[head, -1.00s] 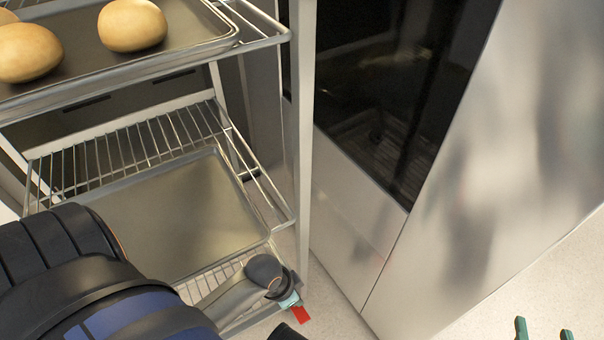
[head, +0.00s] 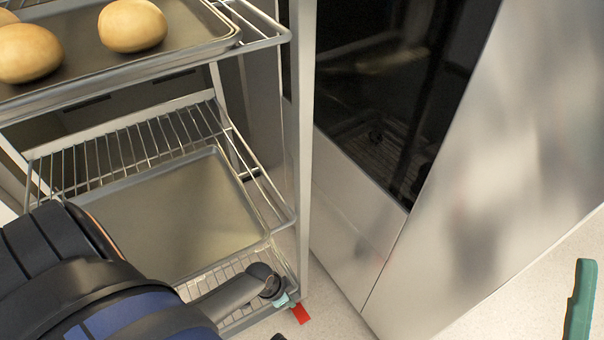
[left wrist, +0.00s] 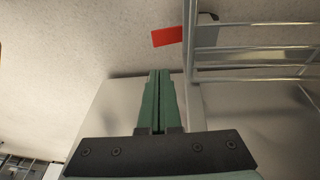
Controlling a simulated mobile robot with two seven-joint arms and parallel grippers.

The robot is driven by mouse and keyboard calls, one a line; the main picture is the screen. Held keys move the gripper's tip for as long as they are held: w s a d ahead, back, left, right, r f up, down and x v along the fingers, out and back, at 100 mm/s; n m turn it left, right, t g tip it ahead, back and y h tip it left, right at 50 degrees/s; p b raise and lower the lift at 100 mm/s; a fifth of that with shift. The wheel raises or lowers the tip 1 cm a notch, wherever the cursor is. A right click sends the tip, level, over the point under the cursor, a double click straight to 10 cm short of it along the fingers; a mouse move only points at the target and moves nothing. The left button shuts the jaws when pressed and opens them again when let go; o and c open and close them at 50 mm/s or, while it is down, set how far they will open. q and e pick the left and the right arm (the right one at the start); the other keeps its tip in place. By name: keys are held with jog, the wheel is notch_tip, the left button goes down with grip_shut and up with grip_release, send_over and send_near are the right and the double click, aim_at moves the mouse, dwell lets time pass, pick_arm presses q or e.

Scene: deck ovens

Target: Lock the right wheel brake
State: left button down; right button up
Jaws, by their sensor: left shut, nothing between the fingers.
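The red brake pedal (head: 300,313) sticks out low at the right front corner of the rack (head: 304,200), near the floor. It also shows in the left wrist view (left wrist: 167,37), beyond my fingertips and slightly right, flat-looking. My left gripper (head: 284,300) is just left of the pedal in the head view, mostly hidden behind its own wrist. In the left wrist view its green fingers (left wrist: 158,72) are together and empty, with a visible gap to the pedal. One green finger of my right gripper (head: 580,300) shows at the lower right, away from the rack.
The rack holds a tray of buns (head: 133,25) above and an empty tray (head: 180,215) below. A steel oven (head: 455,210) with a dark glass door stands close on the right. Pale floor (head: 525,305) is clear at the lower right. A dark wheel part (left wrist: 208,17) shows beside the pedal.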

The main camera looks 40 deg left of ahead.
pick_arm(q)
jog(key=b, duration=0.9)
send_near(305, 319)
jog(key=x, duration=0.5)
jog(key=shift+w, duration=0.35)
jog(key=shift+d+f+b, duration=0.1)
jog(key=shift+f+b, duration=0.35)
jog(key=shift+f, duration=0.1)
jog(key=shift+s, duration=0.1)
pick_arm(e)
notch_tip(305, 319, down, 11)
jog(key=a, duration=0.1)
jog(key=shift+w+g, duration=0.25)
jog(key=shift+g, duration=0.15)
jog(key=shift+r, duration=0.15)
